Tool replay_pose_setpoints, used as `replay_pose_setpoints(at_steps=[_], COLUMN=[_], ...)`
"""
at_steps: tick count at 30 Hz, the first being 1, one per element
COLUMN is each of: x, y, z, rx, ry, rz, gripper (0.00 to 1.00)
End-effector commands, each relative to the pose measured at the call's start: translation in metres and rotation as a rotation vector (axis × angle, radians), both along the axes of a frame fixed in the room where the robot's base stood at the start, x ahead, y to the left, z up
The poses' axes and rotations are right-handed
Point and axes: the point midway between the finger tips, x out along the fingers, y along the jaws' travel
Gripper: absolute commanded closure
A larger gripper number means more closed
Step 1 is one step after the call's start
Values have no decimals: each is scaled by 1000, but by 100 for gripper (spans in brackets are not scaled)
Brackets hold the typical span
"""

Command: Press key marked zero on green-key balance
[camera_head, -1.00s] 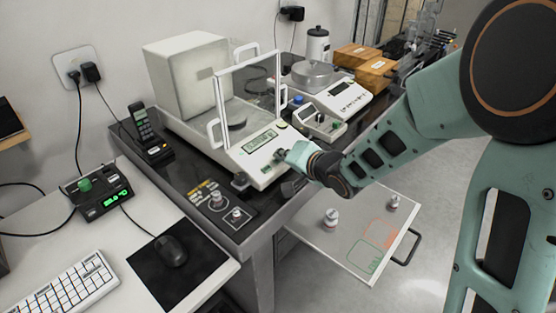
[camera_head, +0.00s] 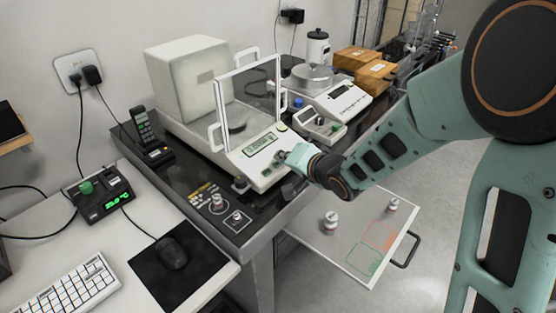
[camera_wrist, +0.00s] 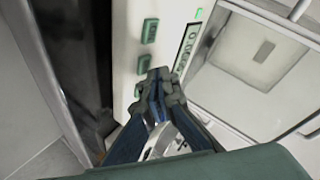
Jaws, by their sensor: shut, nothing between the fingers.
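The green-key balance (camera_head: 226,158) is white, with a glass-doored weighing chamber and a sloped front panel. Its green display (camera_head: 261,143) also shows in the wrist view (camera_wrist: 187,46), with digits that look like zeros. Green keys line the panel in the wrist view: one key (camera_wrist: 149,31) toward the top and another key (camera_wrist: 144,63) close beside my fingertips. Key markings are too small to read. My gripper (camera_head: 281,157) is shut and empty, its tips at the front panel; in the wrist view the tips (camera_wrist: 160,76) overlap the panel between key and display. Contact cannot be told.
A second balance (camera_head: 341,100) and a small white device (camera_head: 318,125) stand to the right. Small weights (camera_head: 217,201) lie on the dark bench front. A pulled-out shelf (camera_head: 345,245) with weights is below my arm. A handset (camera_head: 142,120) stands left.

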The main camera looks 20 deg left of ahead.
Motion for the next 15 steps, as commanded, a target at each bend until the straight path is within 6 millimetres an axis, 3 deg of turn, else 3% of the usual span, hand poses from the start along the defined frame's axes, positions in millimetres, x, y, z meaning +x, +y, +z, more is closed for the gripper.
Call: replay_pose_setpoints(at_steps=[15], x=[0], y=[-3], z=[10], rx=[1], ry=[0], rz=[-1], gripper=[100])
